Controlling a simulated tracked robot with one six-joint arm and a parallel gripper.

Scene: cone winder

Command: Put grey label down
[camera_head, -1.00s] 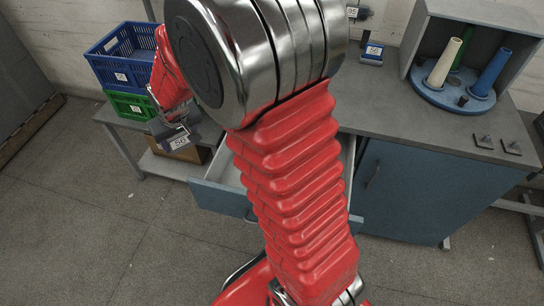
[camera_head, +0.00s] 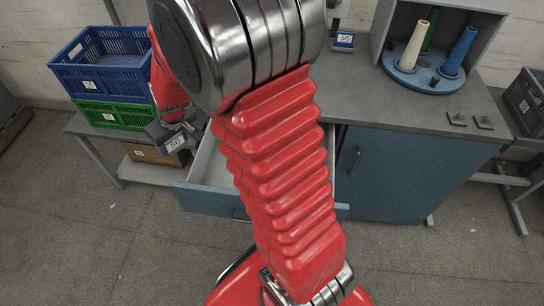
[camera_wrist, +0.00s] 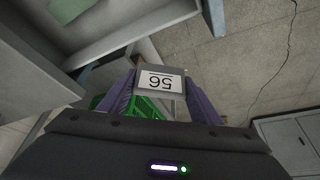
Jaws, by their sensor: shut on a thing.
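The grey label (camera_wrist: 172,94), a small grey block with a white face reading "56", is in my gripper (camera_wrist: 161,88). It shows upside down between the two purple fingers in the wrist view. In the head view the label (camera_head: 176,144) is held in the air in front of the crates, left of the open drawer (camera_head: 207,197). My gripper (camera_head: 170,132) is shut on it, partly hidden by my red arm. A similar "56" label on a blue block (camera_head: 344,46) stands on the grey worktop (camera_head: 390,115).
A blue crate (camera_head: 100,72) sits on a green crate (camera_head: 112,116) on a side table at the left. A rack with white, green and blue cones (camera_head: 459,52) stands at the worktop's back right. The middle worktop is bare.

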